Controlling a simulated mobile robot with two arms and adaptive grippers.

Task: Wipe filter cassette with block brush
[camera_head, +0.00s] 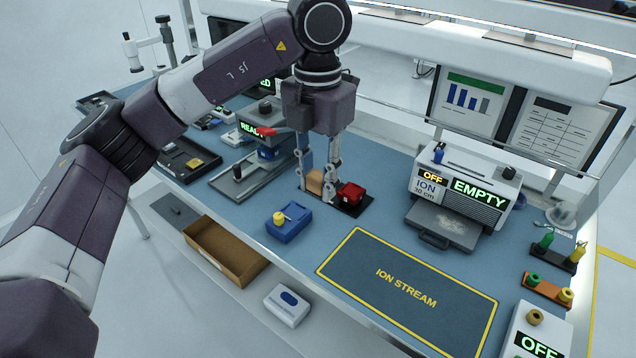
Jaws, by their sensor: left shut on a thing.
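My left gripper (317,186) points down over the middle of the blue bench mat. It is shut on a tan wooden block, which looks like the block brush (315,180). The block is at mat level beside a black holder; whether it touches the mat or holder I cannot tell. Its bristles are not visible. A flat grey tray with a dusty-looking pale top, which looks like the filter cassette (447,233), sticks out from the front of the ionizer unit (465,189), to the right of the gripper. The unit's displays read OFF and EMPTY. My right gripper is not in view.
A red block (351,193) sits on the black holder (350,207) right of the gripper. A blue box with a yellow knob (288,224) stands in front. The yellow-bordered ION STREAM mat (408,290) is clear. Small bottles (546,241) stand at the right.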

